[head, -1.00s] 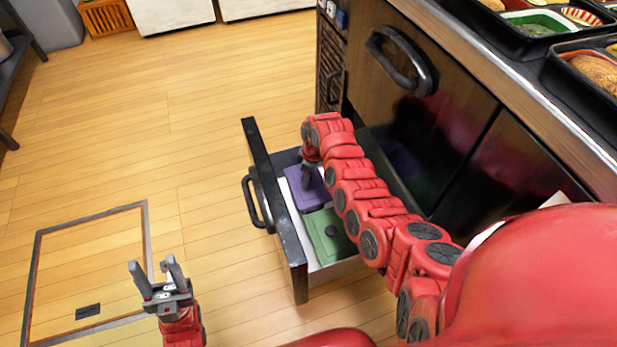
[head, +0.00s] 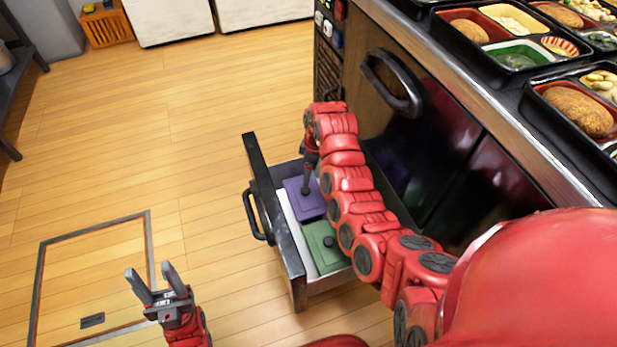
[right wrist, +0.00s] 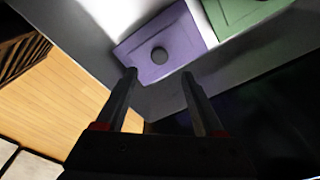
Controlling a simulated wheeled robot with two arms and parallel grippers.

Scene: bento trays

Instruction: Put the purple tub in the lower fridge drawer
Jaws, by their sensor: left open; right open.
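The purple tub (head: 303,203) lies in the open lower fridge drawer (head: 296,257), beside a green tub (head: 323,246). In the right wrist view the purple tub (right wrist: 157,47) shows its square lid and round dark knob, with the green tub (right wrist: 240,15) to its right. My right gripper (right wrist: 158,84) is open and empty, its fingertips just above the near edge of the purple tub's lid. In the head view my right gripper (head: 308,178) is partly hidden by its own arm. My left gripper (head: 151,277) is open and empty over the floor at the lower left.
The drawer's dark front panel and handle (head: 254,212) stick out into the room. The fridge's upper handle (head: 392,82) is above. Bento trays (head: 497,52) stand on the counter at the upper right. Open floor lies to the left.

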